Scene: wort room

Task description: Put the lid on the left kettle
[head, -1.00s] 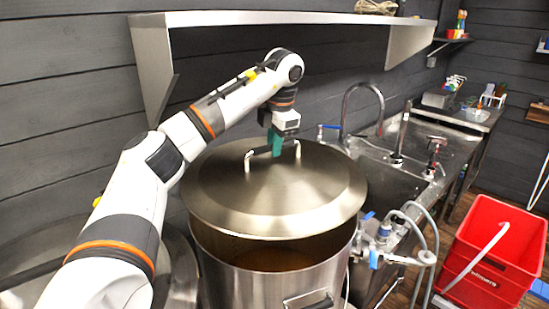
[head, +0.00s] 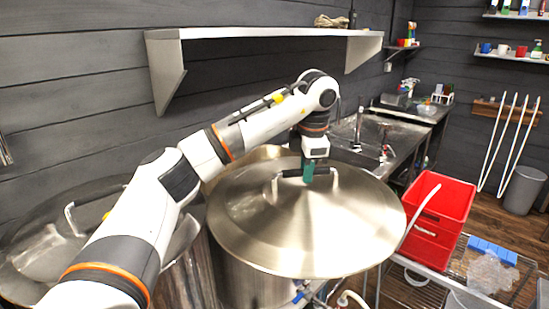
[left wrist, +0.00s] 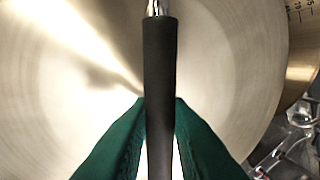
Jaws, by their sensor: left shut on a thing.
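My left gripper (head: 308,174) is shut on the black grip of the handle (head: 290,174) of a wide steel lid (head: 320,225). The left wrist view shows its green fingers (left wrist: 160,125) closed on the dark handle bar (left wrist: 159,70). The lid looks about level above a steel kettle (head: 248,285), whose body shows below it. Part of that kettle's inner wall (head: 247,163) shows behind the lid, so the lid sits off-centre. Whether they touch is hidden. At the far left another steel vessel (head: 30,262) with a domed top and handle shows partly behind my arm.
A steel shelf (head: 260,33) is on the wall above. A sink counter (head: 345,150) stands behind the lid. Red crates (head: 440,215) are to the right on a wire rack (head: 520,290). Hoses and valves (head: 320,292) are below the lid's near edge.

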